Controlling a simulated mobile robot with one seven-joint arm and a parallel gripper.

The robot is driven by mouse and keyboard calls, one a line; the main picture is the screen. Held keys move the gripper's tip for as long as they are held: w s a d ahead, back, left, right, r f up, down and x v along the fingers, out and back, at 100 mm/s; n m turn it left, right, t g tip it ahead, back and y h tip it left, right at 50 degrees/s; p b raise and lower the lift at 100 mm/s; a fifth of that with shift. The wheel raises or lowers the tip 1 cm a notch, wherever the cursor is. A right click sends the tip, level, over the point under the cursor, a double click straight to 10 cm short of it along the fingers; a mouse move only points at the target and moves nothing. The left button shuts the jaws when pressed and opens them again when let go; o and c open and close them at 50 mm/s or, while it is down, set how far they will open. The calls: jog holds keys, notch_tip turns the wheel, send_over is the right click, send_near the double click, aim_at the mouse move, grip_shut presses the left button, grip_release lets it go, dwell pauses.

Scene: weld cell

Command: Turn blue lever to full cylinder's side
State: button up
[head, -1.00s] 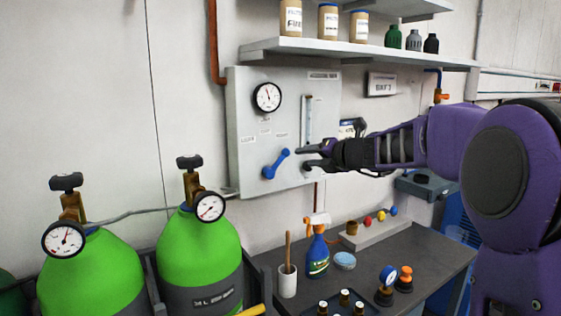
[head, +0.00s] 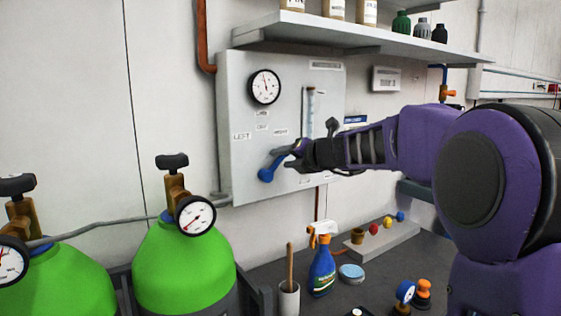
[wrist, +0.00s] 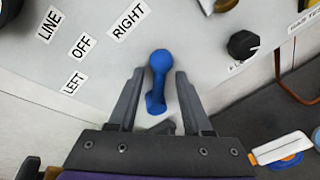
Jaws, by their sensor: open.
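The blue lever (head: 267,173) is on the grey wall panel (head: 235,185), slanting up and right in the head view, towards the side of the RIGHT label. My gripper (wrist: 160,74) is open, with one finger on each side of the lever (wrist: 158,78) in the wrist view; I cannot tell whether they touch it. In the head view my gripper (head: 283,158) covers the lever's upper end. Labels LEFT (wrist: 72,83), OFF (wrist: 83,46) and RIGHT (wrist: 128,20) show. The right green cylinder's gauge (head: 195,215) has its needle towards lower left. The left cylinder's gauge (head: 10,261) is cut by the frame edge.
A shelf (head: 380,45) with jars and bottles juts out above the panel. A round gauge (head: 264,87) and a clear vertical tube (head: 310,110) are on the panel. On the bench below stand a spray bottle (head: 321,268) and a cup (head: 289,298).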

jog(key=shift+w+a, duration=0.1)
grip_shut()
dwell(0.3)
dwell(1.2)
